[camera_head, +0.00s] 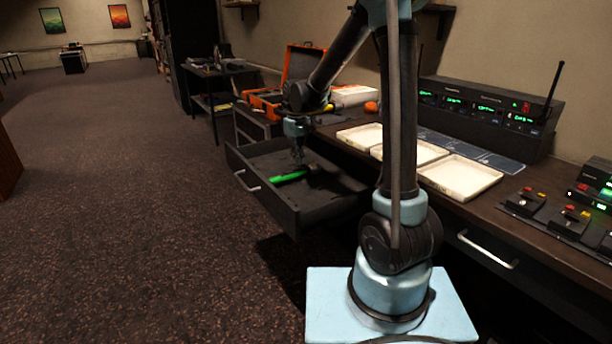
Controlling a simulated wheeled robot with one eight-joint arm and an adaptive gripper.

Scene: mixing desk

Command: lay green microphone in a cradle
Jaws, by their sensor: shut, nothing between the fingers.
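The green microphone (288,177) lies in the open drawer (333,208) of the desk, with its dark head toward the right. My gripper (298,163) points down over the drawer, just above the microphone. It is shut with nothing between its fingers. Whether the fingertips touch the microphone is too small to tell. On the desk top are three cream trays in a row: a far one (361,138), a middle one (410,153) and a near one (460,178). They look empty. Which thing is the cradle I cannot tell for sure.
A dark receiver rack (480,105) with green displays and an antenna stands behind the trays. Button boxes (548,212) sit at the right. An orange case (300,66) stands open at the desk's far end. The carpet left of the drawer is clear.

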